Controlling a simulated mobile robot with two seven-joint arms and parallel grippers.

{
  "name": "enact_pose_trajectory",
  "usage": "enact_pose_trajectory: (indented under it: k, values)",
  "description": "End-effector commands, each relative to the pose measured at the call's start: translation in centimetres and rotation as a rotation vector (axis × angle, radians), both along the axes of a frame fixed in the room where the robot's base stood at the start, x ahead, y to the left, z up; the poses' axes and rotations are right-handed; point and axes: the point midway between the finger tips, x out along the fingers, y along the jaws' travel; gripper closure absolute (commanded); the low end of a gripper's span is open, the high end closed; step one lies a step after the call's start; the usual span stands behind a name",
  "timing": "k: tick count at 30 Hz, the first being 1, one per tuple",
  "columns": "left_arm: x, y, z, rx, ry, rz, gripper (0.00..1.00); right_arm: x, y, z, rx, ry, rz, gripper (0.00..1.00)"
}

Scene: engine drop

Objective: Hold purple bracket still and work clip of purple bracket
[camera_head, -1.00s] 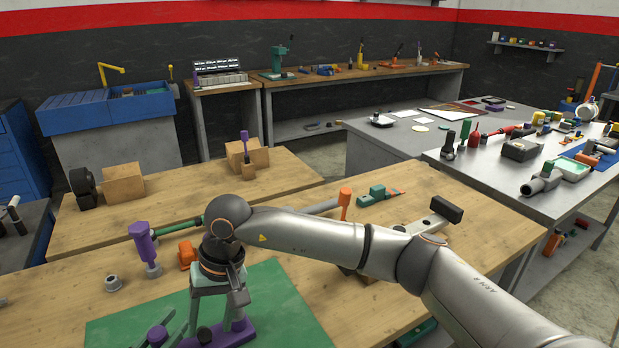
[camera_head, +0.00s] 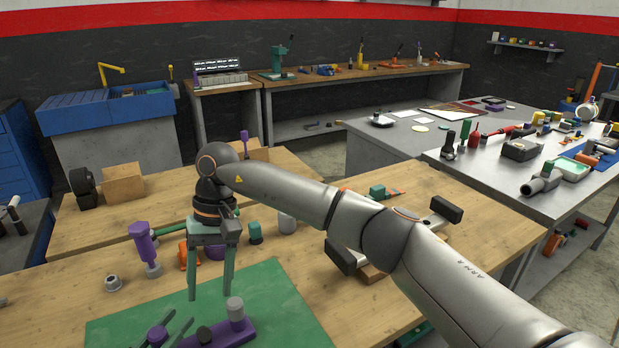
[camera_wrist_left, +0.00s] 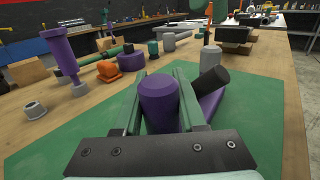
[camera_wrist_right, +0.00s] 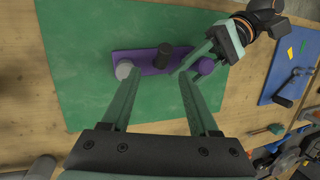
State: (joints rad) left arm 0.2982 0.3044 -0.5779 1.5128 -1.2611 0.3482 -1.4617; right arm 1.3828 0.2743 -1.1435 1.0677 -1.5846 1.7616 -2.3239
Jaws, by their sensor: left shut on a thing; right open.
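The purple bracket (camera_head: 222,332) lies on the green mat (camera_head: 285,305). It has a grey post (camera_head: 236,308) at one end, a black peg (camera_wrist_right: 165,52) midway and a purple post (camera_wrist_left: 160,100) at the other end. My left gripper (camera_head: 182,316) is shut on the purple post, which stands between its fingers in the left wrist view. My right gripper (camera_head: 210,295) is open and empty above the mat, its fingers pointing down, apart from the bracket. I cannot tell which part is the clip.
Behind the mat stand a purple tool (camera_head: 143,242), a grey nut-like part (camera_head: 114,283), an orange block (camera_wrist_left: 107,70) and a green part (camera_head: 255,233). A blue mat (camera_wrist_right: 293,68) lies to one side. The green mat's right side is clear.

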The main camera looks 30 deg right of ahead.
Motion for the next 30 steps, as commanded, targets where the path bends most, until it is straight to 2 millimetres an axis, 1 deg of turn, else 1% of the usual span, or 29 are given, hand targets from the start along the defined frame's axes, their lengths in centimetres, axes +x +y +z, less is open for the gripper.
enact_pose_trajectory:
  k: [10, 23, 30]
  values:
    - [0.0, 0.0, 0.1, 0.000, -0.001, 0.001, 1.00, 0.8, 0.4, -1.4, 0.012, 0.114, 0.030, 0.39]
    - [0.1, 0.0, 0.1, 0.000, -0.001, 0.001, 1.00, 0.8, 0.6, -2.4, 0.040, 0.215, 0.057, 0.39]
    - [0.0, 0.0, 0.1, 0.000, -0.001, 0.001, 1.00, -0.6, 1.5, -5.5, 0.041, 0.217, 0.060, 0.39]
